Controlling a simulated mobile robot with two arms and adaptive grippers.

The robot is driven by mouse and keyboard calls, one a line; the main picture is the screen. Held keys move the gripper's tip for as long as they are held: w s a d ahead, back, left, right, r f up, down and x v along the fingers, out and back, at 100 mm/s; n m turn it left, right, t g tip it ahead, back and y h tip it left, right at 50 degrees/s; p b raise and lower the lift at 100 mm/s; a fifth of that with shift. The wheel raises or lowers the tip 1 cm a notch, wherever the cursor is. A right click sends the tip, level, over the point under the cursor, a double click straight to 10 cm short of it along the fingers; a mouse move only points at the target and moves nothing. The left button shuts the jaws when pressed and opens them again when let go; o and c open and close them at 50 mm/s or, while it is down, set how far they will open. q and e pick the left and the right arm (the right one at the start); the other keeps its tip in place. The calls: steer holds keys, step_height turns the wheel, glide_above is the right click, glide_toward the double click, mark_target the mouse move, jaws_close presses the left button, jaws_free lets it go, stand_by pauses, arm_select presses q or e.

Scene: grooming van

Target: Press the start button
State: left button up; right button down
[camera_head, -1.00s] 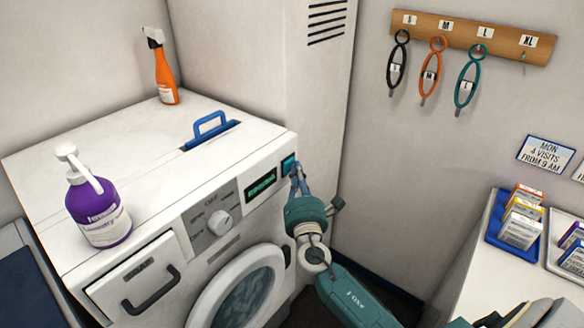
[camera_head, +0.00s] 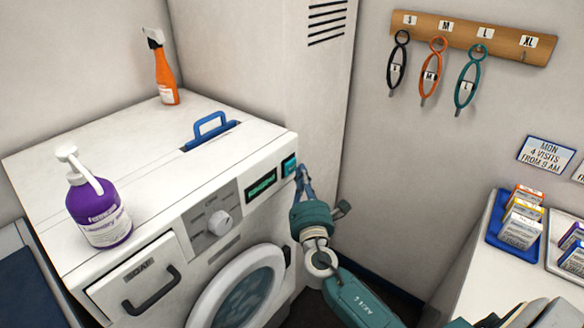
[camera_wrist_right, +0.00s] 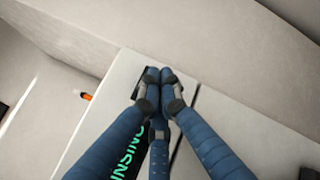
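The white washing machine (camera_head: 262,150) stands against the back wall. At the right end of its front panel is a teal-blue square button (camera_head: 288,165), just right of a dark display (camera_head: 261,183) with green text. My right gripper (camera_head: 299,170) is just to the right of and in front of the button, its fingers close together. In the right wrist view the fingertips (camera_wrist_right: 160,76) meet with nothing between them, and green letters reading "NSING" (camera_wrist_right: 127,152) show beside them. The fingers mostly hide the button there. My left gripper is not in view.
A purple pump bottle (camera_head: 98,208) and an orange spray bottle (camera_head: 164,75) stand on the machine. A blue handle (camera_head: 209,126) rises from its top. Colored boxes sit in a blue tray (camera_head: 507,243) at the right.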

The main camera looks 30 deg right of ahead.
steer(key=shift+s+d, duration=0.3)
steer(key=shift+s, duration=0.5)
steer(key=shift+s+d, duration=0.35)
steer(key=shift+s, duration=0.4)
steer(key=shift+s+d, duration=0.3)
steer(key=shift+s, duration=0.5)
steer(key=s+a+f+m+g+y, duration=0.1)
steer(key=s+f+m+g, duration=0.25)
steer(key=f, duration=0.95)
steer(key=s+a+f+m+g+y, duration=0.15)
steer(key=s+f, duration=0.25)
steer(key=f, duration=0.8)
steer(key=s+a+f+m+g+y, duration=0.1)
steer(key=s+f+m+g, duration=0.2)
steer(key=f, duration=1)
steer(key=s+a+f+m+g+y, duration=0.1)
steer(key=s+a+f+m+g, duration=0.2)
steer(key=s+f, duration=0.65)
steer(key=s+a+f+m+g+y, duration=0.2)
steer(key=s+f+m, duration=0.2)
steer(key=s+f, duration=0.5)
steer(key=s+a+f+m+g, duration=0.2)
steer(key=s+a+f+m, duration=0.1)
steer(key=s, duration=0.7)
steer(key=s+a+f+m+g+y, duration=0.1)
steer(key=s+a+f+m+g, duration=0.1)
steer(key=s, duration=0.9)
steer(key=shift+a+f+m, duration=0.4)
steer(key=shift+f+m, duration=0.15)
steer(key=shift+m, duration=0.25)
